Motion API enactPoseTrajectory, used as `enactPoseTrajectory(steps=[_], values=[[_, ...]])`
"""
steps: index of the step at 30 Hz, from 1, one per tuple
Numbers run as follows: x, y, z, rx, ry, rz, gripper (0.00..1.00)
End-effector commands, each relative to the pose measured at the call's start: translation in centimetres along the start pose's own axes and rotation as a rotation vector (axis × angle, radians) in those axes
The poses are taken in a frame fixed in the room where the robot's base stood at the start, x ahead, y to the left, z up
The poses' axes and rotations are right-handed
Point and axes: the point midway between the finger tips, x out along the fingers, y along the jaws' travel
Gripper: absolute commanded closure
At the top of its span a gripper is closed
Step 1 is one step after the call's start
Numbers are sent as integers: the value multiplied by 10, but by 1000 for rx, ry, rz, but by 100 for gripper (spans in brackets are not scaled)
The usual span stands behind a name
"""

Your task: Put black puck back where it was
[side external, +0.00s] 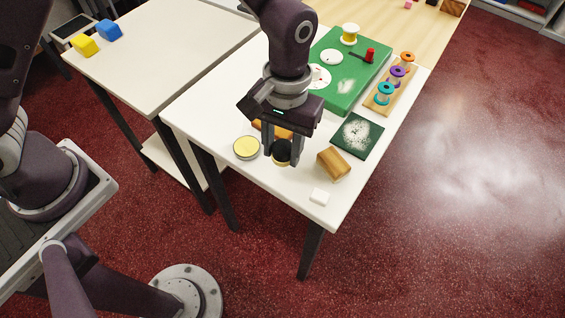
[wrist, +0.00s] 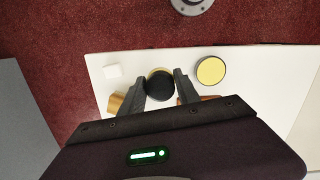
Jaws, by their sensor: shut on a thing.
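The black puck (side external: 281,147) is between the two fingers of my gripper (side external: 282,156), near the front of the white table (side external: 230,182). In the wrist view the black puck (wrist: 159,87) sits between the fingertips (wrist: 163,82), with a thin tan or gold edge showing at its far side. My gripper is shut on it, pointing down. I cannot tell whether the puck touches the table or hangs just above it. A round tin with a pale yellow top (side external: 246,147) stands just left of my gripper in the side view; it also shows in the wrist view (wrist: 211,71).
A wooden block (side external: 333,163) and small white block (side external: 320,196) lie to the right. A dark green square with white specks (side external: 357,136) lies behind them. A green board (side external: 365,80) and wooden ring rack (side external: 393,97) stand farther back. An orange-brown thing (side external: 285,133) is partly hidden behind my gripper.

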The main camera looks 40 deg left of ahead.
Motion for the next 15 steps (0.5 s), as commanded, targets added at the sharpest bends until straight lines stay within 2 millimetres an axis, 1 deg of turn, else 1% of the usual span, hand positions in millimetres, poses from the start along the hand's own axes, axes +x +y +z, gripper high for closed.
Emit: enactPoseTrajectory(steps=[6, 8, 10, 15], values=[[40, -1, -4, 0, -4, -2, 100], [48, 0, -5, 1, -2, -2, 100], [51, 0, -6, 2, -1, 0, 100], [50, 0, -6, 2, 0, 1, 100]])
